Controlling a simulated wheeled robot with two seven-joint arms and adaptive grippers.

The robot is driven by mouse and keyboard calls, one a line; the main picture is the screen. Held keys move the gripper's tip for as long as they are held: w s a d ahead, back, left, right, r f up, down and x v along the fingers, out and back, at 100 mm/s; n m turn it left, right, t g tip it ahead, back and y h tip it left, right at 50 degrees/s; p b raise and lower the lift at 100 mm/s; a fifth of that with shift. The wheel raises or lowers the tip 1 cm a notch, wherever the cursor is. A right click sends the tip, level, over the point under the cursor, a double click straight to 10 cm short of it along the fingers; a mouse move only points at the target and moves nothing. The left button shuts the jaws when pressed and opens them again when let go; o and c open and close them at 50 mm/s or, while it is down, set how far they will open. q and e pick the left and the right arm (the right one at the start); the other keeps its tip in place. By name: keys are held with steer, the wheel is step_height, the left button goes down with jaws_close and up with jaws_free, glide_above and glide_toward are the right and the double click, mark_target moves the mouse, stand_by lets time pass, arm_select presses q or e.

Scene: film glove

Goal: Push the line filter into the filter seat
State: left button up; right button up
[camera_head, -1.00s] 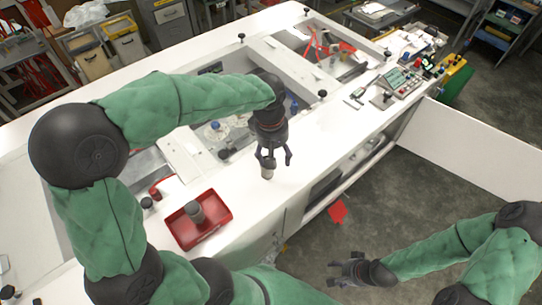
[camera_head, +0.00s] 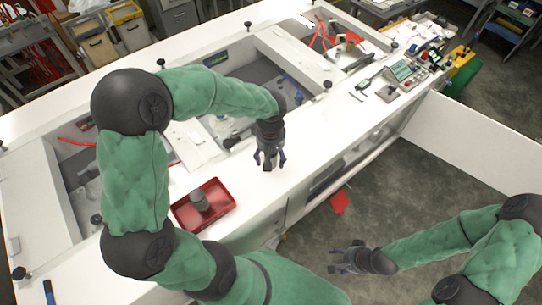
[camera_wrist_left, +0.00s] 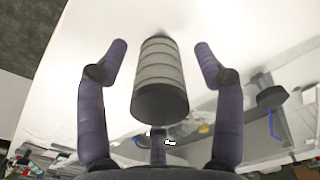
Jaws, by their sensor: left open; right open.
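The line filter (camera_wrist_left: 160,80) is a grey ribbed cylinder with a dark near end. In the left wrist view it stands between my open left fingers (camera_wrist_left: 160,72), with a gap on both sides. Its far end meets a white surface; the filter seat is hidden behind it, so I cannot tell how deep it sits. In the head view my left gripper (camera_head: 270,161) points down over the white table top and mostly hides the filter. My right gripper (camera_head: 342,262) is open and empty, low over the floor in front of the table.
A red tray (camera_head: 181,216) on the white table (camera_head: 300,150) holds another grey cylinder (camera_head: 200,200). Recessed bays with loose parts lie behind my left gripper. A control box (camera_head: 402,72) stands at the right end.

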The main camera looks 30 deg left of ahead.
arm_select(q)
steer(key=shift+f, duration=0.6)
steer(key=c, duration=1.3)
steer(key=shift+o, duration=0.2)
steer(key=shift+r, duration=0.1)
